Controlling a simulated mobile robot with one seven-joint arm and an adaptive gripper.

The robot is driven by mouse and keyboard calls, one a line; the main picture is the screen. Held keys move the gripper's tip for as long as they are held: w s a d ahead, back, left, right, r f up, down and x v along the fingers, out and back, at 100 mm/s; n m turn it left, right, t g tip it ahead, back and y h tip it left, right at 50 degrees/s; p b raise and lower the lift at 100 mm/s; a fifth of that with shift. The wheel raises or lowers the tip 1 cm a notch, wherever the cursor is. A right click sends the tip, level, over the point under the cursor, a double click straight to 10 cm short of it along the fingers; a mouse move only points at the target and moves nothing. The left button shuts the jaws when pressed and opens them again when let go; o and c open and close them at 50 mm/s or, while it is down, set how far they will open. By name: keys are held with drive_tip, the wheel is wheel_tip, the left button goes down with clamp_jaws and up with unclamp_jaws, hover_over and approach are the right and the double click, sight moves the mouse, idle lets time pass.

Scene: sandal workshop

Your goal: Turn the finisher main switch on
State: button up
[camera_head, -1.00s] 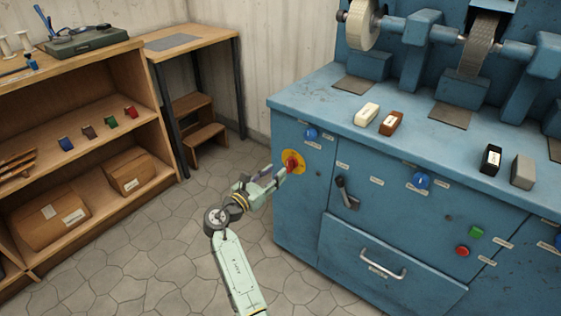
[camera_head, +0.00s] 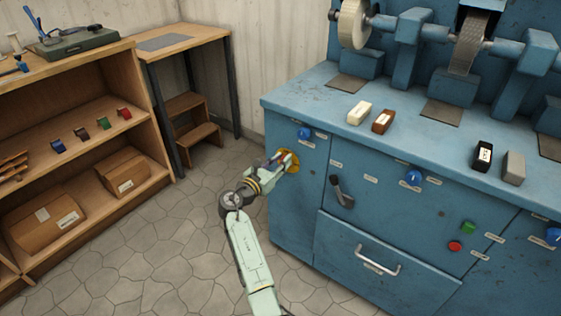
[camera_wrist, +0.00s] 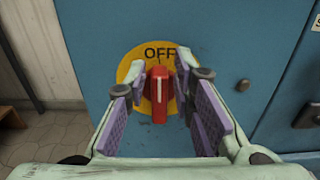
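The main switch is a red handle (camera_wrist: 160,92) on a round yellow plate (camera_wrist: 133,72) marked OFF, on the blue finisher cabinet. In the wrist view the handle stands upright with its white line vertical under the word OFF. My gripper (camera_wrist: 160,80) is open, with one purple-padded finger on each side of the handle. Gaps show between handle and pads. In the head view my gripper (camera_head: 284,160) is at the yellow plate (camera_head: 293,167) and hides most of the switch.
The blue finisher (camera_head: 300,215) also carries a blue knob (camera_head: 305,133), a black lever (camera_head: 341,191), green (camera_head: 467,227) and red (camera_head: 455,246) buttons and a drawer handle (camera_head: 378,260). A wooden shelf (camera_head: 148,120) stands left. Open stone floor (camera_head: 180,240) lies between.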

sight(294, 164)
clamp_jaws()
drive_tip(key=shift+m, duration=0.3)
drive_tip(key=m+b, duration=0.3)
drive_tip(key=m, duration=0.1)
drive_tip(key=s+d+f+m+b, duration=0.1)
drive_tip(key=m+b, duration=0.2)
drive_tip(key=m, duration=0.2)
drive_tip(key=d+f+m+b, duration=0.1)
drive_tip(key=m+b, duration=0.2)
drive_tip(key=m, duration=0.1)
drive_tip(key=shift+s+f+b, duration=0.1)
drive_tip(key=shift+s+b, duration=0.15)
drive_tip(key=shift+b, duration=0.1)
drive_tip(key=m+b, duration=0.3)
drive_tip(key=m, duration=0.1)
drive_tip(key=shift+f, duration=0.25)
drive_tip(key=shift+m+b, duration=0.3)
drive_tip(key=shift+b, duration=0.05)
